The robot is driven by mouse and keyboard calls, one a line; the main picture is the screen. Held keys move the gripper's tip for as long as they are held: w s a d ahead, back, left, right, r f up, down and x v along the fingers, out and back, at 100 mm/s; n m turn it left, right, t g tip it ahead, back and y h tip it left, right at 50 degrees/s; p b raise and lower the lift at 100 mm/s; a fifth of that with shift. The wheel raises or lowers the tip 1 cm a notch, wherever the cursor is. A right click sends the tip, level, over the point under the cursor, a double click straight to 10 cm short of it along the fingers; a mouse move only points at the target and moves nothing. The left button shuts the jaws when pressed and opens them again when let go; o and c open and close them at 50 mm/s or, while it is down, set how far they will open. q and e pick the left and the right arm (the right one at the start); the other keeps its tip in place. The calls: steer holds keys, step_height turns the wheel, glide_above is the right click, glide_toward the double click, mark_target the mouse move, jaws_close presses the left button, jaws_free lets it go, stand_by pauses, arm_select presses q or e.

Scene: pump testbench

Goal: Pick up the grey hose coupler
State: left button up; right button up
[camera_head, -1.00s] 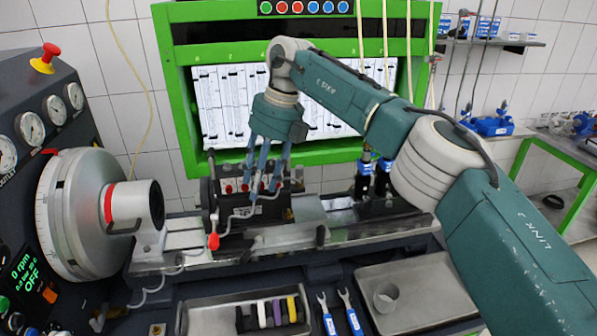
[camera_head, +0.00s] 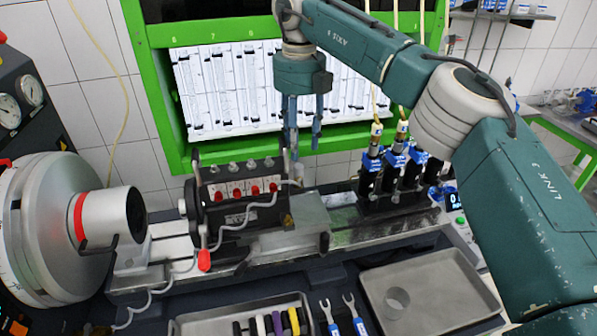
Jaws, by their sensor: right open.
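A small grey round piece (camera_head: 397,299) lies in the shallow metal tray (camera_head: 470,318) at the lower right. It may be the grey hose coupler; I cannot tell for certain. My right gripper (camera_head: 304,148) hangs with its fingers pointing down, open and empty, in front of the white panel and near the back of the bench. It is well above and to the left of the grey piece, apart from it. My left gripper is not in view.
A second tray (camera_head: 190,326) holds several dark, purple and yellow pieces, with two wrenches (camera_head: 342,318) beside it. A manifold with red fittings (camera_head: 245,188) and a metal block (camera_head: 297,222) stand below the gripper. Several black-and-blue hose fittings (camera_head: 395,165) stand at the right. A large drum (camera_head: 50,225) is at left.

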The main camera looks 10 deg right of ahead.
mark_target(298, 165)
steer(key=f, duration=0.2)
steer(key=shift+w+f+p, duration=0.3)
steer(key=shift+f, duration=0.05)
step_height(298, 165, down, 3)
steer(key=shift+s+f+p, duration=0.1)
steer(key=shift+f+p, duration=0.1)
steer(key=shift+p, duration=0.65)
step_height(298, 165, down, 3)
steer(key=shift+f+p, duration=0.15)
steer(key=shift+p, duration=0.5)
steer(key=shift+w+f, duration=0.2)
steer(key=shift+s, duration=0.1)
jaws_close()
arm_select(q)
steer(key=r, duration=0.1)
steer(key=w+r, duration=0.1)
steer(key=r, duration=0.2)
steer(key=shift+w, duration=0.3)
